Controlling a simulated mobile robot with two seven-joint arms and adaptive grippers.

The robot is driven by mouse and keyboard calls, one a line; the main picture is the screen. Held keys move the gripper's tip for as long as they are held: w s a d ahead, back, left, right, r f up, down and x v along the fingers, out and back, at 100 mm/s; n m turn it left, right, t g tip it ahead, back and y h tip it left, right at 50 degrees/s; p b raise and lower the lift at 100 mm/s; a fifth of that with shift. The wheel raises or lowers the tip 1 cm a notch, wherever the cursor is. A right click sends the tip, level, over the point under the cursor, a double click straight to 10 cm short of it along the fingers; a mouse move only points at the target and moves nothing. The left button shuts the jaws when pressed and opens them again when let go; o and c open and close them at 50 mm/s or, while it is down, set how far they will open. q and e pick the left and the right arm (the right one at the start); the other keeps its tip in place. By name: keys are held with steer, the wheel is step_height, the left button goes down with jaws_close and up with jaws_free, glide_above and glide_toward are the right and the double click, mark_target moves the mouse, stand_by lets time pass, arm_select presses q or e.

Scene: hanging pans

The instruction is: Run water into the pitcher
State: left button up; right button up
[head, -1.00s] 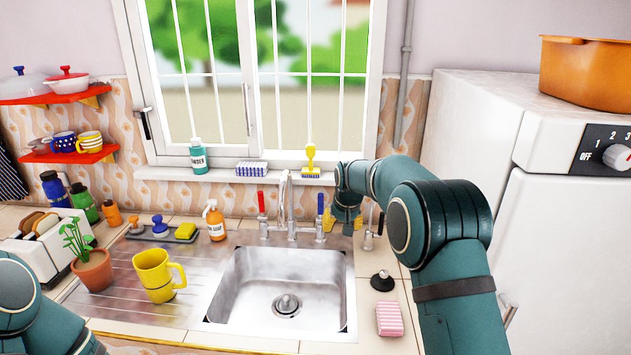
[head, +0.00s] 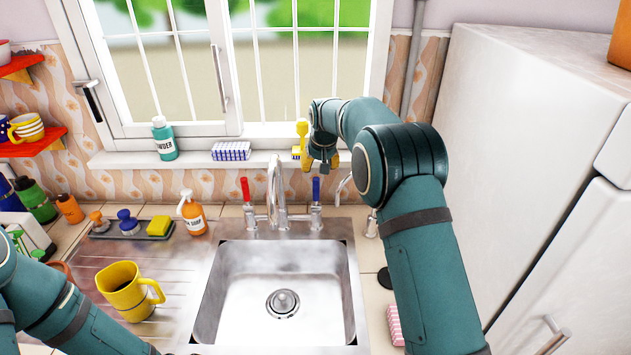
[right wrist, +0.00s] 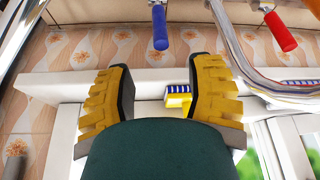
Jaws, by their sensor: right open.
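The yellow pitcher (head: 122,290) stands upright on the ribbed drainboard left of the sink; its inside looks dark. The chrome faucet (head: 277,190) rises behind the sink, and I see no stream from its spout. It has a red lever (head: 246,190) on the left and a blue lever (head: 316,190) on the right. My right gripper (head: 324,162) hangs empty above the blue lever, near the sill. In the right wrist view its yellow fingers (right wrist: 160,78) are apart, with the blue lever (right wrist: 160,28) beyond them, untouched. My left arm enters lower left; its gripper is out of sight.
The sink basin (head: 230,300) is empty except for the drain plug. An orange soap bottle (head: 193,213) and a tray with a yellow sponge (head: 159,226) stand behind the drainboard. A yellow brush (head: 302,135) is on the sill beside my right gripper. A white fridge (head: 520,150) bounds the right.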

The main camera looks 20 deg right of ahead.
mark_target(317, 179)
steer(key=x, duration=1)
steer(key=shift+w+f, duration=0.15)
steer(key=shift+f, duration=0.1)
steer(key=shift+c, duration=0.3)
